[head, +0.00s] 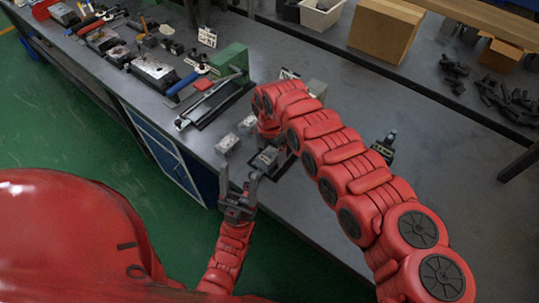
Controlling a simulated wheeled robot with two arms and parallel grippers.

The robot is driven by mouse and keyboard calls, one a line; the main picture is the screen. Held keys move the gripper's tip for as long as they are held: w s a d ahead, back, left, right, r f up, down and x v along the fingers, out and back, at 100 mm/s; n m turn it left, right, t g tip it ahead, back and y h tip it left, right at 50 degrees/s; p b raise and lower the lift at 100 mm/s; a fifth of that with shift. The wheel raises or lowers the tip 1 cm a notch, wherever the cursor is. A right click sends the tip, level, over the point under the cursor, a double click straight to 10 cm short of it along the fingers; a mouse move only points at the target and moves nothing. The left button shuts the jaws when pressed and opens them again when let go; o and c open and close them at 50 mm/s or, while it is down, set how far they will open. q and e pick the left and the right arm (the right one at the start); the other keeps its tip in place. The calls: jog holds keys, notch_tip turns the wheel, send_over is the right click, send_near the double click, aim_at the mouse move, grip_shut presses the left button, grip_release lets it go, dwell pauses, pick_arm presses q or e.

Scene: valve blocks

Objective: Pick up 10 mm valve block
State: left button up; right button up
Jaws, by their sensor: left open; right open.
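Small silver-grey valve blocks stand on the grey bench: one (228,143) near the front edge, another (248,124) behind it, and a larger grey one (265,159) below my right wrist. I cannot read which one is 10 mm. My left gripper (239,180) is open and empty, fingers pointing up the picture, just in front of the bench edge and below the blocks. My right arm reaches across the bench; its gripper (281,151) is dark, partly hidden by the wrist, beside the larger grey block, and appears open.
A green fixture (229,60) and a long-handled tool (207,104) lie behind the blocks. Several tools crowd the bench's far left. A small black device (385,147) stands right of my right arm.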

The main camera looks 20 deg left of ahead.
jog(key=shift+f, duration=0.1)
grip_shut()
dwell(0.4)
